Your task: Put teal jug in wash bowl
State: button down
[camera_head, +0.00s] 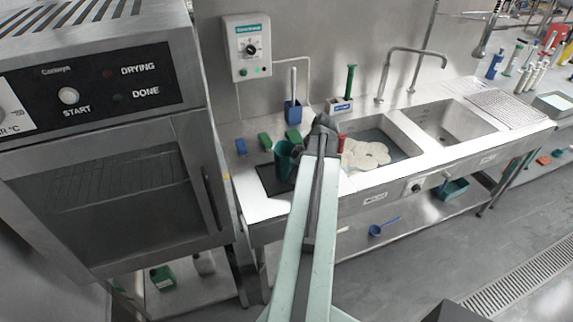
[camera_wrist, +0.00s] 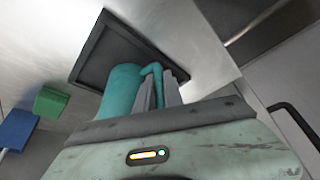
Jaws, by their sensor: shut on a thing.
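The teal jug (camera_head: 284,160) is at the left end of the steel counter, over a dark square mat (camera_head: 268,185). In the wrist view the jug (camera_wrist: 121,92) is in front of the mat (camera_wrist: 97,60), with its handle between my fingers. My gripper (camera_wrist: 163,90) is shut on this handle. I cannot tell whether the jug touches the mat. In the head view my arm hides most of the gripper. The left sink basin (camera_head: 402,143), with pale foam (camera_head: 365,153) in it, seems to be the wash bowl; my arm covers part of its surroundings.
Green blocks (camera_head: 265,141) and a blue block (camera_head: 241,146) lie behind the jug. A blue holder with a white-handled brush (camera_head: 293,112) and a holder with a green brush (camera_head: 342,105) stand at the back. A tap (camera_head: 385,75) rises behind the basins. An oven (camera_head: 120,170) stands left.

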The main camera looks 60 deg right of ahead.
dwell(0.3)
jog(key=shift+r+p, duration=0.55)
notch_tip(320, 180, up, 3)
jog(key=p, duration=0.3)
jog(key=s, duration=1.6)
jog(key=shift+d+r+p, duration=0.45)
